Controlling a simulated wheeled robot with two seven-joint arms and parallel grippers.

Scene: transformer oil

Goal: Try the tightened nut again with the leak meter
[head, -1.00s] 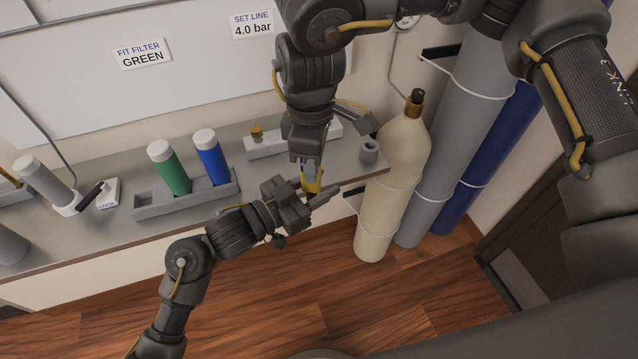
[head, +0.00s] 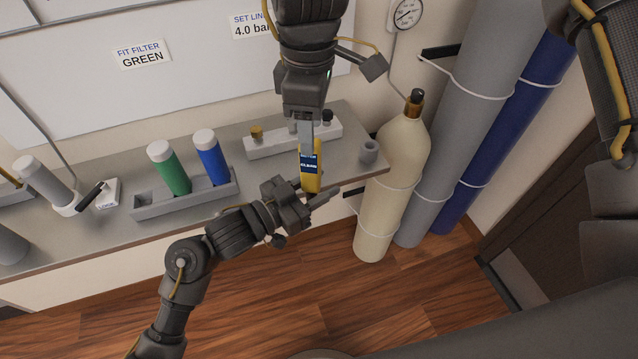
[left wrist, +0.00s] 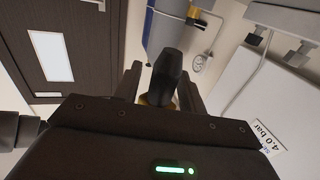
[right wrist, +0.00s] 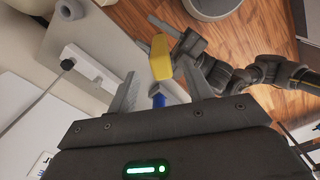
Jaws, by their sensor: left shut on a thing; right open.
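The leak meter is a yellow hand-held device (head: 311,178) with a dark blue screen, in the middle of the head view. My left gripper (head: 316,197) is shut on its lower end, over the front edge of the bench. In the left wrist view a black part (left wrist: 166,75) stands between the left fingers. My right gripper (head: 306,132) is open just above the meter's upper end. In the right wrist view the yellow body (right wrist: 160,58) and a blue part (right wrist: 158,99) lie between its spread fingers. I cannot tell which fitting is the tightened nut.
A cream cylinder (head: 392,190) with a brass collar stands right of the bench, beside grey (head: 447,130) and blue (head: 490,150) ones. Green (head: 170,170) and blue (head: 211,158) filters stand in a grey tray. A white block (head: 262,148) with fittings sits behind the meter.

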